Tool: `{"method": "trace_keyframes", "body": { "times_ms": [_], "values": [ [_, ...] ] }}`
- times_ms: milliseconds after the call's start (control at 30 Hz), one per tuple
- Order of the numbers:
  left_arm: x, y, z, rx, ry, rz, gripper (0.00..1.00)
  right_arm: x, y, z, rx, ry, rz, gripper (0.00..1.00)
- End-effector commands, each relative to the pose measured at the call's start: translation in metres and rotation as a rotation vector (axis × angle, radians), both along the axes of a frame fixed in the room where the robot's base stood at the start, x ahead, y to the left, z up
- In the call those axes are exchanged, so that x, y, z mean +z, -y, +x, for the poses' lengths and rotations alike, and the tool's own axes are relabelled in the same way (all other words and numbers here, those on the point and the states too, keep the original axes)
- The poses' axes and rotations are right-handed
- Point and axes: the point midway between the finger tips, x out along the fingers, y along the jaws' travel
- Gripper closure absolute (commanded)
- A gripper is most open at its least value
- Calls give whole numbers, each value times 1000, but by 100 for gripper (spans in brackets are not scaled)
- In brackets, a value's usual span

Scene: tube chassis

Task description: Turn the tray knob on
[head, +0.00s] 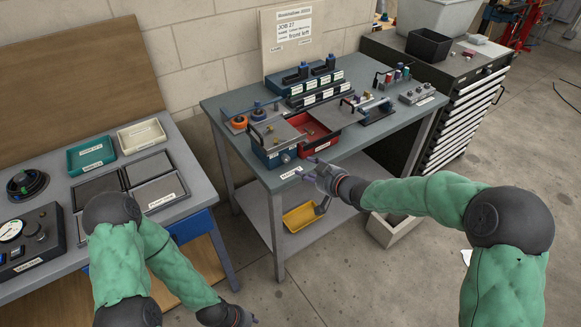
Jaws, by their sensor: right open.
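A blue box with a grey top (262,156) sits at the front left of the grey bench (357,142). A small round grey knob (286,157) is on the box's front face; its setting is too small to read. A red tray (318,139) lies beside the box on its right. My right gripper (310,170) is open and empty, just right of the knob near the bench's front edge, apart from the knob as far as I can see. My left gripper (250,319) is low at the bottom edge, partly cut off, away from the bench.
Blue labelled racks (316,92) and a sign board (289,40) stand behind. A yellow bin (301,217) sits on the lower shelf. A left table holds a teal tray (91,154) and a gauge box (28,243). A drawer cabinet (465,98) stands at right.

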Motion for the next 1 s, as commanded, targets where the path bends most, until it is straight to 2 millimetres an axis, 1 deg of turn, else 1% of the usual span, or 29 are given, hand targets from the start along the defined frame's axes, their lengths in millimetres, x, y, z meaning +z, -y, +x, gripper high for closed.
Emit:
{"method": "trace_keyframes", "body": {
  "times_ms": [167, 500, 633, 800, 1000],
  "values": [
    [-6, 0, 0, 0, 1, 0, 66, -5, -7, 11, 5, 4, -3, 51],
    [-26, 0, 0, 0, 0, 0, 66, -29, -36, 57, 5, 4, -3, 51],
    [-31, 0, 0, 0, 0, 0, 66, -35, -45, 71, 4, 4, -2, 51],
    [-35, 0, 0, 0, 0, 0, 66, -39, -51, 82, 3, 5, -2, 51],
    [-35, 0, 0, 0, 0, 0, 66, -40, -53, 85, 1, 4, -2, 51]
  ]
}}
